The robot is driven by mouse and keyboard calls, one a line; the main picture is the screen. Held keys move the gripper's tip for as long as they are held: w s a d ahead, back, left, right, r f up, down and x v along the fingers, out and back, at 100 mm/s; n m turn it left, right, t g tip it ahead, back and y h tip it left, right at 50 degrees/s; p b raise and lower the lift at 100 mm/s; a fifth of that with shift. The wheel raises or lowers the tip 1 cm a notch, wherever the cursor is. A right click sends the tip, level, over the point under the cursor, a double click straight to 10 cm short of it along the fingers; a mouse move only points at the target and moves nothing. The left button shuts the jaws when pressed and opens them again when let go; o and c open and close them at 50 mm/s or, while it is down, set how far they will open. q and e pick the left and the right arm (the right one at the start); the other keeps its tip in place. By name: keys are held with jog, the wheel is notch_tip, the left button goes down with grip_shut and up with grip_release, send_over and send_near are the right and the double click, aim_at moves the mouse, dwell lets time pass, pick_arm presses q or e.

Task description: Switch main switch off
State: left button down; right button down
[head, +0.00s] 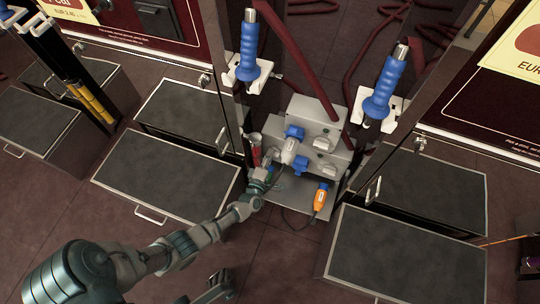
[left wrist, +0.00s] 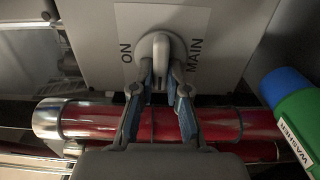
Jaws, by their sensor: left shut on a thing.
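The main switch (left wrist: 155,48) is a grey rotary knob on a white plate lettered "ON" and "MAIN", seen in the left wrist view. Its handle points down in that picture, away from the "ON" lettering at the left. My left gripper (left wrist: 160,82) has its two blue-padded fingers closed on either side of this handle. In the head view, my left gripper (head: 264,174) is at the left side of the grey control box (head: 305,112), low between the two blue-handled posts. I cannot make out the main switch there. A dark jaw-like part at the bottom may be my right gripper (head: 218,286).
A red cylinder (left wrist: 90,122) lies across the wrist view below the switch, close to my fingers. Blue plugs (head: 294,132), an orange connector (head: 320,197) and a cable crowd the box area.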

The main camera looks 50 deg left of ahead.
pick_arm(q)
jog(key=shift+s+a+f, duration=0.15)
jog(key=shift+s+f, duration=0.15)
jog(key=shift+f, duration=0.15)
jog(key=c, duration=1.4)
grip_release()
jog(key=shift+c, duration=0.2)
jog(key=shift+r, duration=0.1)
jog(key=shift+w+r, duration=0.15)
jog(key=shift+w, duration=0.05)
jog(key=v, duration=1.2)
